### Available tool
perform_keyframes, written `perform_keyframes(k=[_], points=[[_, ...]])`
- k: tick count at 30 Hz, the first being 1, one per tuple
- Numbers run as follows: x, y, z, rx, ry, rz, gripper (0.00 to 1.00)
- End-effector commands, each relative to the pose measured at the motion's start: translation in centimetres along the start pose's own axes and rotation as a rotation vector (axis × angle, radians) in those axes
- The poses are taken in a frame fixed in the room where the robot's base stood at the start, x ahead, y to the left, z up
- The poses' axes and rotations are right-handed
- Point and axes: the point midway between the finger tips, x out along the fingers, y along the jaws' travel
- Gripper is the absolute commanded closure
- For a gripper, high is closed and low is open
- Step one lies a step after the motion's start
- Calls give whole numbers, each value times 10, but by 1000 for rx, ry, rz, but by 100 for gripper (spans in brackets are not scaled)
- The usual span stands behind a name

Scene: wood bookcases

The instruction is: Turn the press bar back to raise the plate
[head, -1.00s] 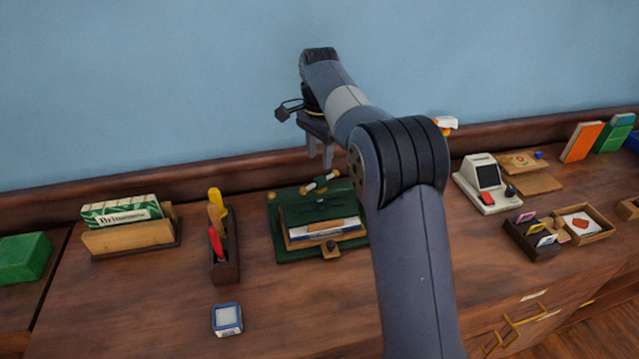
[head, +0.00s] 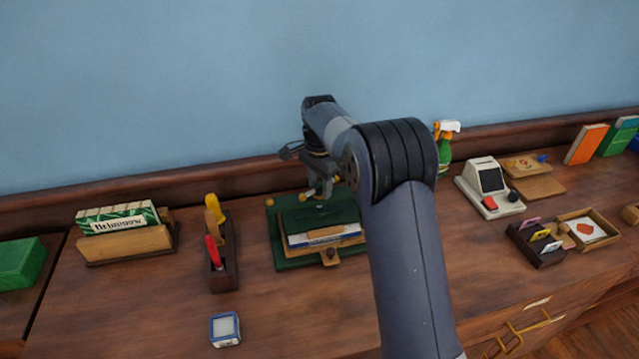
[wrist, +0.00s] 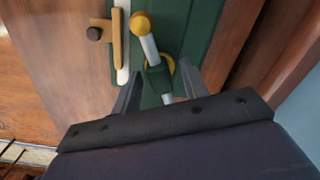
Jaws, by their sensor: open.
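The green press (head: 281,257) stands on the wooden top near the middle of the head view, with a book (head: 325,236) lying in it. Its press bar (wrist: 150,46), pale with a yellow ball end, shows in the wrist view between my fingers' lines. A yellow ball of the bar also shows at the press's back in the head view. My gripper (wrist: 160,86) is open, with one finger on each side of the bar. I cannot tell whether the fingers touch it. My gripper also shows over the back of the press in the head view (head: 322,188), partly hidden by my arm.
A tool holder (head: 224,270) and a small blue-white box (head: 225,328) stand left of the press. A card rack (head: 128,236) is farther left. A green spray bottle (head: 444,150) and a white register (head: 490,188) stand to the right. The blue wall is close behind.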

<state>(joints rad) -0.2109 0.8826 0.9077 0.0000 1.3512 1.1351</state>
Motion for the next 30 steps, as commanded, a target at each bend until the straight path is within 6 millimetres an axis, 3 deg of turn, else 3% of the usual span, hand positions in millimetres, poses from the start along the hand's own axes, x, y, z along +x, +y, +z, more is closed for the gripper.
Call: perform_keyframes(k=[15, 30], points=[[0, 0, 0, 0, 0, 0, 99], [-2, 0, 0, -112, 0, 0, 100]])
